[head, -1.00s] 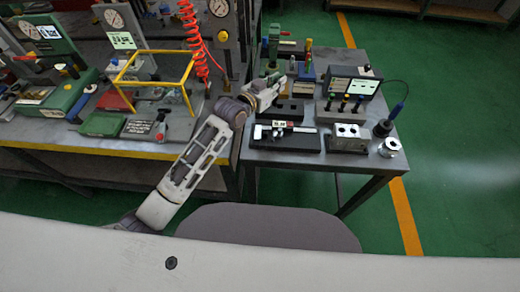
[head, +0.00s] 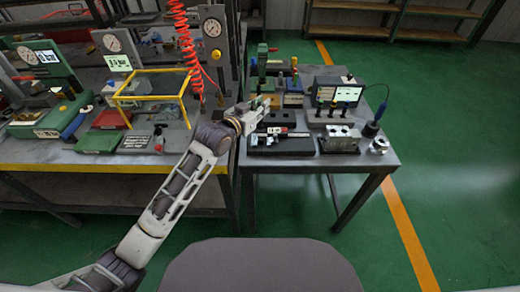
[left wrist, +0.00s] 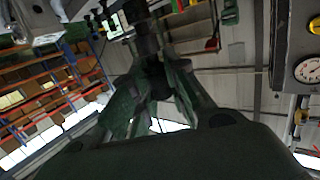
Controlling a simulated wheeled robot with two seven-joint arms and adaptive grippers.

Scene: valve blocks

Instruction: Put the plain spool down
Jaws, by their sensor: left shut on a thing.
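My left gripper (head: 262,102) is above the left edge of the small grey table (head: 388,160) in the head view. In the left wrist view its fingers (left wrist: 152,100) are shut on a dark, narrow piece (left wrist: 148,42), seemingly the plain spool. The piece sticks out past the fingertips; its shape is hard to make out in shadow. In the head view the held piece is too small to tell apart from the gripper. My right gripper is not in view.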

